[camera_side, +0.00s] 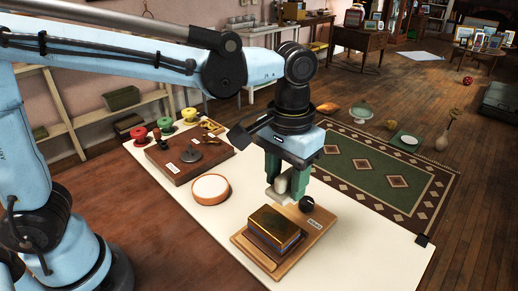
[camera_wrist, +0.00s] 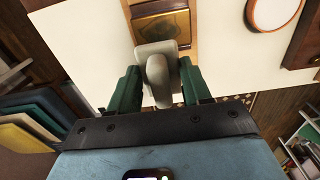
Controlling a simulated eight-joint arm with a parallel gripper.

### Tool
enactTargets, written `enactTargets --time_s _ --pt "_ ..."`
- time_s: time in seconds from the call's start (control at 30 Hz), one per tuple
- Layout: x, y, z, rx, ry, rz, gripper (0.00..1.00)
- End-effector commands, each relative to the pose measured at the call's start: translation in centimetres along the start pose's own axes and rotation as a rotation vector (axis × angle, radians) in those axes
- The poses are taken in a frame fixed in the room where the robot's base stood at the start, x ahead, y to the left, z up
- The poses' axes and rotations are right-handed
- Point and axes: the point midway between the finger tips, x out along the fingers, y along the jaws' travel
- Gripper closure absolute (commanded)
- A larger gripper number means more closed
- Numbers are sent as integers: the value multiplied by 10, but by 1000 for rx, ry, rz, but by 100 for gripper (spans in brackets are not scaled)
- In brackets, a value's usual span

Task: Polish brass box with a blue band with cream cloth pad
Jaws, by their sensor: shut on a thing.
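The brass box with a blue band (camera_side: 274,228) sits on a wooden board (camera_side: 312,240) on the cream table top. Its brass top also shows in the wrist view (camera_wrist: 165,27). My gripper (camera_side: 287,186) has its green fingers shut on the grip of the cream cloth pad (camera_side: 281,185). In the wrist view the pad (camera_wrist: 145,52) hangs between the fingertips (camera_wrist: 158,85) and covers the box's near edge. In the side view the pad is beyond the box, near the board's far end. I cannot tell whether it touches anything. The pad's underside is hidden.
A round dish with white contents (camera_side: 210,188) stands left of the board. A dark wooden base (camera_side: 190,158) and red, green and yellow spools (camera_side: 164,124) stand farther back. The table's near left is clear.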

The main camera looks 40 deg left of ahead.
Motion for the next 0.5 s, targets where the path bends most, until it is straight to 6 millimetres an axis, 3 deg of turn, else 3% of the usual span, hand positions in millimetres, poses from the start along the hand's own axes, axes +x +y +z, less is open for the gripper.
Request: enactTargets --time_s 0.1,0.2,0.5 --pt "-6 20 15 5 0 0 76" --pt "-8 28 21 1 0 0 76" --pt "6 31 22 -2 0 0 76"
